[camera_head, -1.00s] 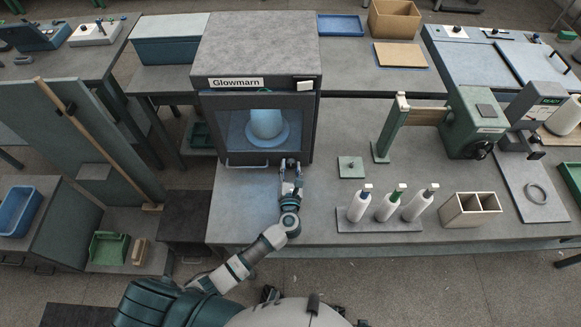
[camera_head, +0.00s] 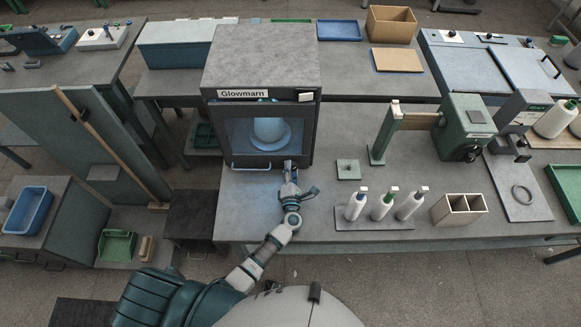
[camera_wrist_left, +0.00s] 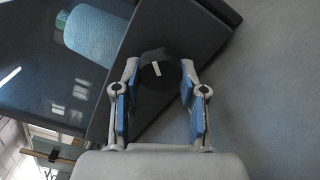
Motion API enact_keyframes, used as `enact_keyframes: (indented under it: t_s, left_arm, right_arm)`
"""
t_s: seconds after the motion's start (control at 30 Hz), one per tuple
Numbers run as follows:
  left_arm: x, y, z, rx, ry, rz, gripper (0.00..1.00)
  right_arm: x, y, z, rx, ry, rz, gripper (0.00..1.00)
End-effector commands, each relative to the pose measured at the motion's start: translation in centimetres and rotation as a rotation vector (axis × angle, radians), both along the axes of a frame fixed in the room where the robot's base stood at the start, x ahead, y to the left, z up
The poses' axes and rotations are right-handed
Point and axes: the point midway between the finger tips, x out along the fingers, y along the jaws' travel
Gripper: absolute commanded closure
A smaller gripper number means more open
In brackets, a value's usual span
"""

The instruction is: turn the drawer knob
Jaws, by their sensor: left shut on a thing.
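In the head view my left gripper (camera_head: 290,170) reaches the lower right corner of the box and hides the knob. My right gripper is not in view.
A handle bar (camera_head: 250,167) runs along the lower left of the box front. To the right are a green square plate (camera_head: 348,169), several white bottles on a grey board (camera_head: 375,225), a divided wooden box (camera_head: 459,208) and a green winder (camera_head: 467,128). The bench front is clear.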

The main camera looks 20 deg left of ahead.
Motion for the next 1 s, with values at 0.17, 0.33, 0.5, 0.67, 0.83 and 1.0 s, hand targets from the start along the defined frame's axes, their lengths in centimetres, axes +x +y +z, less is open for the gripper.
enact_keyframes:
  t_s: [0.17, 0.33, 0.5, 0.67, 0.83, 1.0]
  left_arm:
    - [0.1, -0.4, 0.5, 0.158, 0.045, -0.006, 0.93]
    - [0.1, -0.5, 0.4, 0.313, 0.091, -0.009, 0.94]
    - [0.1, -0.5, 0.3, 0.459, 0.133, -0.009, 0.94]
    - [0.1, -0.5, 0.2, 0.576, 0.167, -0.012, 0.94]
    - [0.0, -0.6, 0.1, 0.671, 0.196, -0.014, 0.94]
    - [0.0, -0.6, -0.1, 0.731, 0.215, -0.015, 0.94]
  right_arm:
    - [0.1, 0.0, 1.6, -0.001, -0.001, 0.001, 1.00]
    - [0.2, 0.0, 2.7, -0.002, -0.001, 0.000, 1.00]
    - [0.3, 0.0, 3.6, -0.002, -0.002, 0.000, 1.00]
    - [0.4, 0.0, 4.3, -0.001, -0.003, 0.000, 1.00]
    - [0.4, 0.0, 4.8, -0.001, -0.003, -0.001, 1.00]
    - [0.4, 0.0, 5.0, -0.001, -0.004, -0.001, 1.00]
